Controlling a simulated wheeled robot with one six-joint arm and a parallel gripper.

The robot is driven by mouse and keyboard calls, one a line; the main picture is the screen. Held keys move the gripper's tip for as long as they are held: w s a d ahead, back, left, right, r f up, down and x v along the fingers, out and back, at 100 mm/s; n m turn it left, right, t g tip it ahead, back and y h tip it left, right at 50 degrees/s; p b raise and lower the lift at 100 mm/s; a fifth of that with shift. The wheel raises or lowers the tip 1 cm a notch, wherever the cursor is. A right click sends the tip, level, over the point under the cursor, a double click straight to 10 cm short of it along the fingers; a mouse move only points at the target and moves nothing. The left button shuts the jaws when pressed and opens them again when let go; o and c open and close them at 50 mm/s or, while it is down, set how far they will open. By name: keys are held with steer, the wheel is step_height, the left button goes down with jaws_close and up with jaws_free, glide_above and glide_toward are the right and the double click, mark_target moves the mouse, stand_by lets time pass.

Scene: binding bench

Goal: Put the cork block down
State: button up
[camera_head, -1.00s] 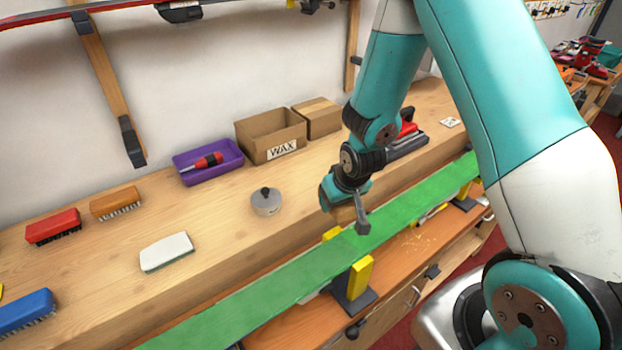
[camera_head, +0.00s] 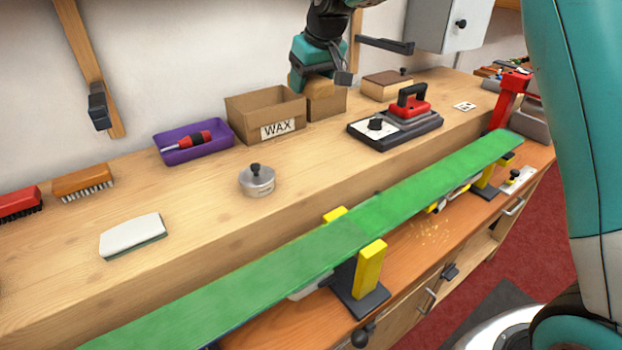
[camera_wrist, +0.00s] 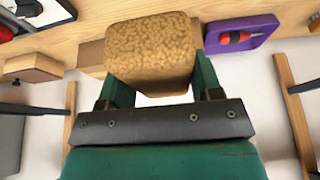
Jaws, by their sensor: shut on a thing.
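The cork block (camera_wrist: 150,48) is brown and speckled with rounded edges. In the wrist view it sits between the two teal fingers of my gripper (camera_wrist: 156,72), which is shut on it. In the head view my gripper (camera_head: 312,82) is raised at the back of the bench, in front of the small cardboard box (camera_head: 326,103) and beside the open WAX box (camera_head: 264,110).
On the wooden bench (camera_head: 200,225) are a purple tray (camera_head: 196,146), a round tin (camera_head: 257,180), a white-and-green pad (camera_head: 132,236), brushes and a red-topped iron (camera_head: 397,122). A green ski (camera_head: 290,262) runs along the front. Bare wood lies between the tin and iron.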

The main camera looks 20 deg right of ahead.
mark_target(308, 165)
step_height(308, 165, down, 19)
steer(key=shift+f+p, duration=0.2)
steer(key=shift+p, duration=1.05)
steer(key=shift+f, duration=0.15)
steer(key=o, duration=1)
steer(key=b+v, duration=0.2)
steer(key=v, duration=1)
steer(key=s+a+r+n+g+y, duration=0.1)
steer(key=s+a+r, duration=0.1)
steer(key=s, duration=0.9)
steer(key=s+a+r+n+g+y, duration=0.1)
steer(key=s+a+r+g, duration=0.1)
steer(key=s, duration=1)
steer(key=s+a+r+n+g, duration=0.1)
steer(key=s+a+r, duration=0.1)
steer(key=s, duration=0.9)
steer(key=shift+s+r+n+y, duration=0.3)
steer(key=shift+r+y, duration=0.1)
steer(key=shift+r, duration=0.25)
